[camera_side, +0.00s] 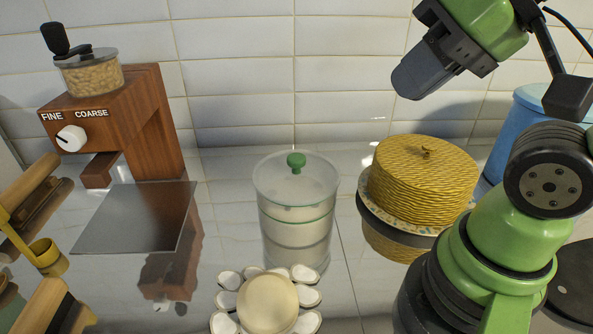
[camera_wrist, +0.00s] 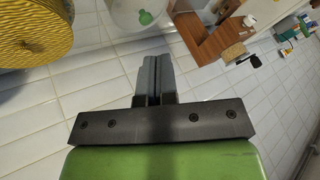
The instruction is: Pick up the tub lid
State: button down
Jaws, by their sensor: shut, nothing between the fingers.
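The tub lid (camera_side: 272,178) is clear and round with a green knob (camera_side: 296,162) at its centre. It sits on the tub (camera_side: 296,226), a see-through round container, in the middle of the counter. In the wrist view the lid's green knob (camera_wrist: 145,17) shows at the top edge, with the lid partly cut off. My gripper (camera_side: 408,88) is shut and empty, high up, right of the lid and well apart from it. Its two fingers (camera_wrist: 157,72) lie together in the wrist view.
A yellow woven dome (camera_side: 424,178) on a plate stands right of the tub. A blue container (camera_side: 510,132) stands behind it. A wooden grinder (camera_side: 150,115) and dark sheet (camera_side: 140,220) are left. A round beige piece (camera_side: 267,302) is in front. The tiled wall is behind.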

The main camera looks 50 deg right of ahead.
jog(key=c, duration=0.7)
grip_release()
jog(key=shift+o, duration=0.2)
jog(key=w+f+g, duration=0.2)
jog(key=w+f, duration=0.1)
jog(key=w, duration=0.2)
jog(key=w+d+f+g+h, duration=0.1)
jog(key=w+f+g, duration=0.1)
jog(key=w, duration=0.4)
jog(key=w+f+g+h, duration=0.1)
jog(key=w+f+g, duration=0.2)
jog(key=w, duration=0.3)
jog(key=shift+w+d+f+m, duration=0.2)
jog(key=shift+d+f+m, duration=0.1)
jog(key=shift+f, duration=0.1)
send_over(297, 157)
jog(key=f, duration=0.4)
jog(key=shift+a+f, duration=0.15)
jog(key=shift+a, duration=0.05)
jog(key=shift+d+f, duration=0.2)
jog(key=shift+f, duration=2.7)
